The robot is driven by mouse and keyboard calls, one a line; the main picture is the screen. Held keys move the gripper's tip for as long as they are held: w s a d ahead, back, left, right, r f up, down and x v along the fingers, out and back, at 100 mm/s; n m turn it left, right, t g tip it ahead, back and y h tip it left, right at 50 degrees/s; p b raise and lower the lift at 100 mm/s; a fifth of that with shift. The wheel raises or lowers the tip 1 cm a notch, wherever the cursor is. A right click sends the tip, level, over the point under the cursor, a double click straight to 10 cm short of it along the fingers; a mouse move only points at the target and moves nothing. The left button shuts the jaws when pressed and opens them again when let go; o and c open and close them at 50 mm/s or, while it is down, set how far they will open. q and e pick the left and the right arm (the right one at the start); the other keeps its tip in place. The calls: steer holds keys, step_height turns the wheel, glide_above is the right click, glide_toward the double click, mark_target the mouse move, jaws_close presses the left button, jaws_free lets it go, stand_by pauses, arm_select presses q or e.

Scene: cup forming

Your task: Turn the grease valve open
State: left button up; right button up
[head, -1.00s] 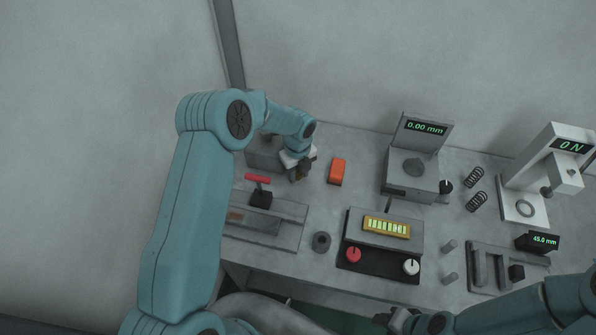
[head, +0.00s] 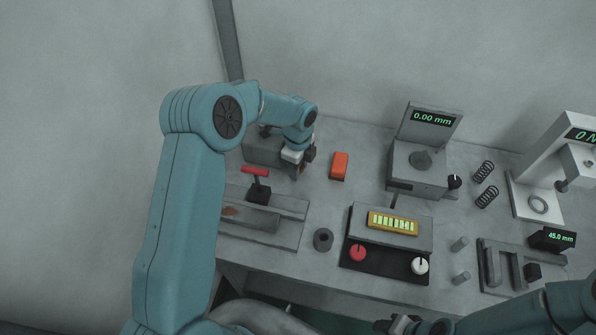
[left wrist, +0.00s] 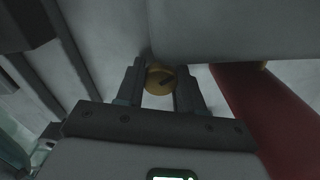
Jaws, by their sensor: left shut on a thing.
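The grease valve shows in the left wrist view as a round brass-coloured knob (left wrist: 159,79) with a dark bar across its face. The two dark fingers of my left gripper (left wrist: 160,88) stand on either side of it, shut on it. In the head view my left gripper (head: 300,165) is low beside the grey box (head: 262,150) at the back left, and the valve is mostly hidden by it. My right gripper (head: 398,325) is at the bottom edge, partly cut off, and its jaws cannot be made out.
An orange block (head: 339,166) lies just right of my left gripper. A press with a red handle (head: 255,171) stands in front of it. A dark ring (head: 323,239), a panel with red and white knobs (head: 385,265) and a gauge (head: 418,165) stand further right.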

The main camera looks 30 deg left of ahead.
arm_select(q)
steer(key=n+b, duration=0.2)
steer(key=shift+f+n, duration=0.15)
steer(key=shift+n, duration=0.25)
steer(key=n+b, duration=0.2)
steer(key=n, duration=0.1)
steer(key=shift+n, duration=0.3)
steer(key=n+b, duration=0.1)
steer(key=n, duration=0.2)
steer(key=shift+r+n+b, duration=0.2)
steer(key=shift+n+b, duration=0.35)
steer(key=shift+n, duration=0.65)
steer(key=o, duration=1)
steer(key=shift+o, duration=0.2)
steer(key=shift+r, duration=0.1)
step_height(320, 180, up, 16)
steer(key=shift+p, duration=0.35)
